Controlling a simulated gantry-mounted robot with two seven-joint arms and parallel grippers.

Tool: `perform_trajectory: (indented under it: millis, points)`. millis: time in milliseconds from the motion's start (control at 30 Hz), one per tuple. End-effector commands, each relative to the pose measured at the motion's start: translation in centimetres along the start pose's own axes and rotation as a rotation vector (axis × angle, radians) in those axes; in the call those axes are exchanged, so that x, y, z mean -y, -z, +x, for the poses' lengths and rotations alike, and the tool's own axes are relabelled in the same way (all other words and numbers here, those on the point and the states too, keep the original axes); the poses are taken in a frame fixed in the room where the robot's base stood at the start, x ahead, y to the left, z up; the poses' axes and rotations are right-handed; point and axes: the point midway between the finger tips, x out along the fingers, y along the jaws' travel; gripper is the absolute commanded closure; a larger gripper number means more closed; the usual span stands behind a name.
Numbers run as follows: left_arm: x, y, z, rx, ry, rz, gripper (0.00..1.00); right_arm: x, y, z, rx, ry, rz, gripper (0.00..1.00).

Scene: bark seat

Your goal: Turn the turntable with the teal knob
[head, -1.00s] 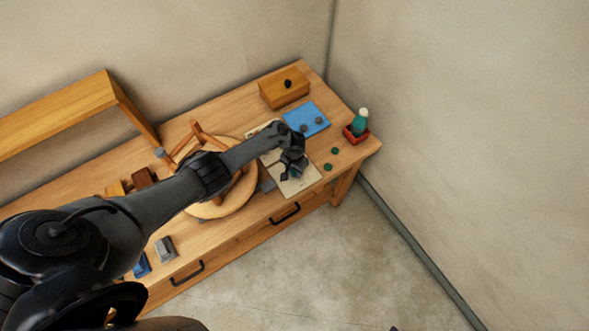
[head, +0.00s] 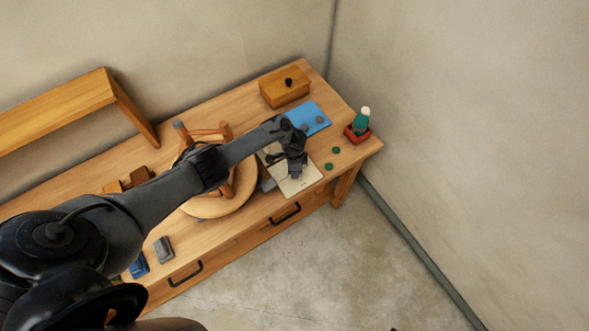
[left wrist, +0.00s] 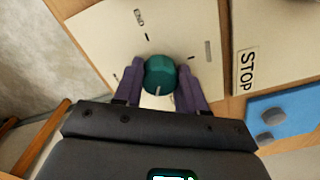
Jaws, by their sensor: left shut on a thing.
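The teal knob (left wrist: 160,76) stands on a pale panel (left wrist: 95,32) in the left wrist view, with a light pointer line on its face. My left gripper (left wrist: 160,82) is shut on it, one purple finger on each side. In the head view my left gripper (head: 296,172) points down over the pale panel (head: 298,186) and hides the knob. The round wooden turntable (head: 240,197) lies left of the panel, partly under my left arm. An upturned wooden stool (head: 225,132) with a grey-tipped leg sits on it. My right gripper is not in view.
A blue mat (head: 312,112) with grey discs, a wooden box (head: 284,87) and a red tray (head: 352,137) with a teal bottle (head: 361,121) lie beyond the panel. A STOP label (left wrist: 246,70) shows beside it. Wood blocks and a shelf (head: 60,110) are at left.

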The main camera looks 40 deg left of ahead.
Motion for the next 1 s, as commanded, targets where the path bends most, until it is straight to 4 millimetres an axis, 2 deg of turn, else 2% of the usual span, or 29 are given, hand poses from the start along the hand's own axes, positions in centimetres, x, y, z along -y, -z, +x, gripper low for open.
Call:
perform_trajectory:
  millis: [700,1000]
  points:
    - [0.2,0.0,0.3,0.001,0.002,0.677,0.90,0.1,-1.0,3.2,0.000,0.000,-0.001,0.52]
    - [0.2,0.1,0.2,0.001,0.001,0.899,0.90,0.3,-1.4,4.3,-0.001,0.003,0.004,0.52]
